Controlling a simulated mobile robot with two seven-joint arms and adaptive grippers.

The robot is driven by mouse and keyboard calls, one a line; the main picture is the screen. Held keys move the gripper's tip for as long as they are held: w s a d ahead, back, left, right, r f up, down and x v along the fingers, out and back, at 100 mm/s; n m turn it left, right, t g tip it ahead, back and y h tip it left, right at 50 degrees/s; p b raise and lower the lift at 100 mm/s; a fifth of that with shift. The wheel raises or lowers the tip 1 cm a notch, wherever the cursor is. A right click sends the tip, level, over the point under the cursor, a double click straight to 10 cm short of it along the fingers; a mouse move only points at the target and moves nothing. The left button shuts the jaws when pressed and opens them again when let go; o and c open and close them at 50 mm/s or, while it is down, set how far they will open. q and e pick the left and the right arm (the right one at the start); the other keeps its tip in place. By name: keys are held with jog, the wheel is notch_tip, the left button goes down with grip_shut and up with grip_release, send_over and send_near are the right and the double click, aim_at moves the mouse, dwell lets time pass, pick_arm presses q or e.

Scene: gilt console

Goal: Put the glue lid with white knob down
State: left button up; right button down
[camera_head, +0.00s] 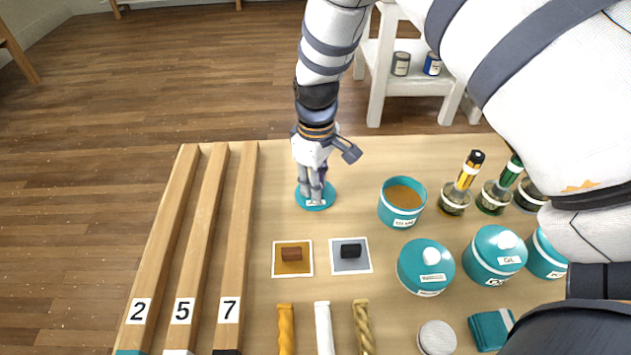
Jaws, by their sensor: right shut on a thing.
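The teal glue lid (316,203), a round disc with a small white label, is at the back middle of the table. My right gripper (312,188) points down from above and is shut on its knob, which the fingers hide. The lid looks level and at or very near the table top; I cannot tell if it touches. An open teal pot (402,212) with brown contents and a white label stands to the right of it. My left gripper is not in view.
Three numbered wooden strips (193,240) lie at left. Two square cards (292,272) with small blocks lie in front of the lid. Lidded teal pots (426,272) and jars (455,200) with brushes stand at right. Bare table surrounds the lid.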

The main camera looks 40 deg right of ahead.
jog(key=shift+f, duration=0.2)
jog(key=c, duration=1.4)
grip_release()
jog(key=shift+r, duration=0.15)
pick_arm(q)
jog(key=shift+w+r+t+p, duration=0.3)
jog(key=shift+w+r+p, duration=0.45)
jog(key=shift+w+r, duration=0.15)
pick_arm(e)
notch_tip(320, 180, up, 12)
jog(key=shift+r, duration=0.1)
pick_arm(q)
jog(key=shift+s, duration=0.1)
